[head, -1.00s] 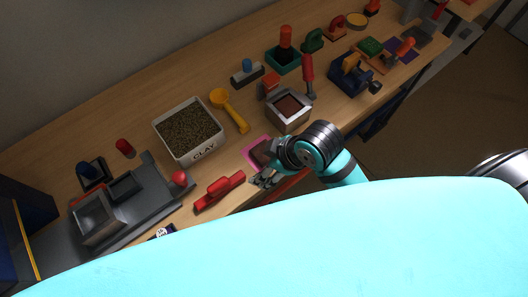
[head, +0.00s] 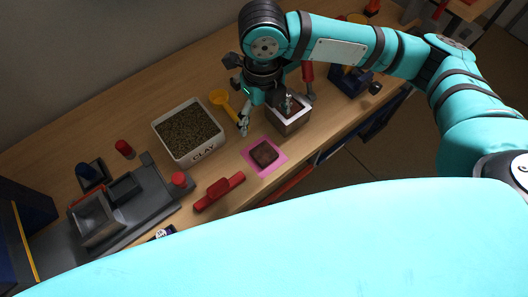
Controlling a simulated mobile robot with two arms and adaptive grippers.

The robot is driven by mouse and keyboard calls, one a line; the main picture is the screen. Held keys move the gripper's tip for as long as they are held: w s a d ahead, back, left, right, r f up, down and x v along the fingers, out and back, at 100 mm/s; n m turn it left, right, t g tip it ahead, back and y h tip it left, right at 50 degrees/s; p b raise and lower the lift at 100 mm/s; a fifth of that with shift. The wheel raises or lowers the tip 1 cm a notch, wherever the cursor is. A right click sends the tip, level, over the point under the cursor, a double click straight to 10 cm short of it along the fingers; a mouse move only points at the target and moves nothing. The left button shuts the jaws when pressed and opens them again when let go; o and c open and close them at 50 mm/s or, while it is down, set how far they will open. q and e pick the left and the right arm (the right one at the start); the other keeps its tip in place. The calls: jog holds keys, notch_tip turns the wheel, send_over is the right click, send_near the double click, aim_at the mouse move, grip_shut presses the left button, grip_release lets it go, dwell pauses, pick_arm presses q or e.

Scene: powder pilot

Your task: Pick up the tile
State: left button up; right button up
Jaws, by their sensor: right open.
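A dark brown tile (head: 264,153) lies flat on a pink mat (head: 252,164) near the table's front edge. My right gripper (head: 266,114) is open and points down, behind the tile and apart from it in the picture. One finger is near the handle of a yellow scoop, the other in front of a silver box (head: 288,125). The fingers hide part of the box's brown inside. My left gripper is not in view.
A red-handled tool (head: 219,191) lies left of the mat. A grey press-like device (head: 130,205) stands farther left.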

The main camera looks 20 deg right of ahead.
jog(key=p, duration=0.1)
send_over(264, 152)
notch_tip(264, 152, down, 12)
jog(key=shift+a+r, duration=0.1)
jog(key=shift+r, duration=0.1)
jog(key=shift+f+p, duration=0.35)
jog(key=shift+f, duration=0.25)
notch_tip(264, 152, down, 4)
jog(key=shift+s+f+p, duration=0.1)
jog(key=shift+f+p, duration=0.05)
jog(key=shift+p, duration=0.25)
jog(key=shift+c, duration=0.2)
jog(key=c, duration=1.3)
notch_tip(264, 152, up, 9)
jog(key=shift+f+b, duration=0.1)
jog(key=shift+b, duration=0.45)
jog(key=shift+r, duration=0.65)
